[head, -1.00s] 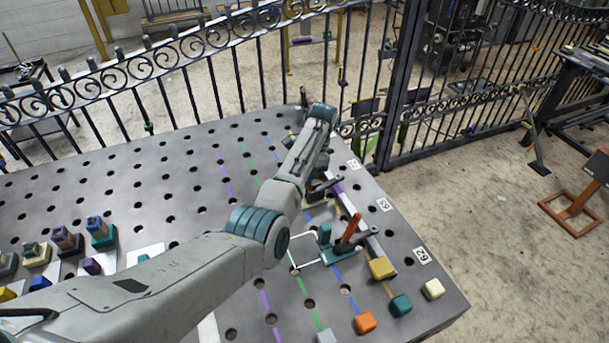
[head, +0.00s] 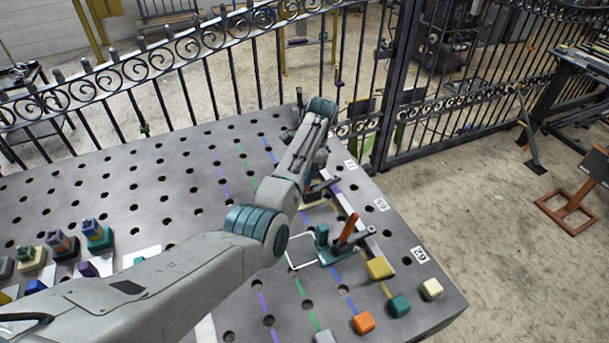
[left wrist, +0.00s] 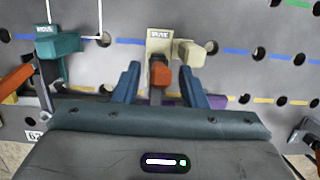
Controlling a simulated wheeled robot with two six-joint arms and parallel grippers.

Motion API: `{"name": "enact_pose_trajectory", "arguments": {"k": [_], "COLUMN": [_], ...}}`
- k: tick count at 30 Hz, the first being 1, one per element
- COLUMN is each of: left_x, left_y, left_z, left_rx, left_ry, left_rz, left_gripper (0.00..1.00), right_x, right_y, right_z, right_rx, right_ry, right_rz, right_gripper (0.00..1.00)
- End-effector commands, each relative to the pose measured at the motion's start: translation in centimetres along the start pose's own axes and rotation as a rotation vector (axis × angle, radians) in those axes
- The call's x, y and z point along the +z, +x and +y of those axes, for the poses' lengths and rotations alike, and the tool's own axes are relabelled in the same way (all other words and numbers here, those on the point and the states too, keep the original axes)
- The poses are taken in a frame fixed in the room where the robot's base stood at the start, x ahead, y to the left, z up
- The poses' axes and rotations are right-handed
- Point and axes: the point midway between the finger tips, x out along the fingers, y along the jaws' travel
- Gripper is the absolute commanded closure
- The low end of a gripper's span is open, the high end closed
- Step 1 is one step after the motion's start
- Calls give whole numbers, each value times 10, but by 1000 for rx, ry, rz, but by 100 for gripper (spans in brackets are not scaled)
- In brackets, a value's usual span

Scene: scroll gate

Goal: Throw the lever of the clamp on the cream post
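In the left wrist view, the cream post (left wrist: 159,42) of a clamp stands ahead of my left gripper (left wrist: 160,70), with a cream block (left wrist: 195,53) to its right. The clamp's orange lever (left wrist: 160,76) points toward me and lies between my two blue fingers. The fingers are apart, with a gap showing on each side of the lever. In the head view my left arm reaches over the table and hides the left gripper and most of this clamp. My right gripper is not in view.
A teal clamp (left wrist: 60,45) stands to the left; in the head view its teal post (head: 322,238) has an orange lever (head: 348,229). Coloured blocks, including a yellow one (head: 379,268), lie near the table's right edge. An iron gate (head: 400,110) stands beyond the table.

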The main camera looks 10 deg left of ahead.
Motion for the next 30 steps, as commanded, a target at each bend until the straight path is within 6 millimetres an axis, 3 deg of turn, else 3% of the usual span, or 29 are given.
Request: {"name": "enact_pose_trajectory", "arguments": {"k": [10, 13, 26, 30], "left_x": [-2, 0, -1, 5], "left_y": [-66, -87, -95, -85], "left_z": [0, 0, 0, -12], "left_rx": [-4, 0, 0, -30], "left_ry": [0, 0, 1, -21], "left_rz": [3, 0, 0, 7], "left_gripper": [62, 62, 62, 89], "right_x": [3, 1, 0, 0], "right_y": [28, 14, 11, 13], "right_z": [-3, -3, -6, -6], "right_rx": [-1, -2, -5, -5], "right_ry": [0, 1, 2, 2], "right_rz": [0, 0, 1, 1], "right_gripper": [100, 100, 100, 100]}}
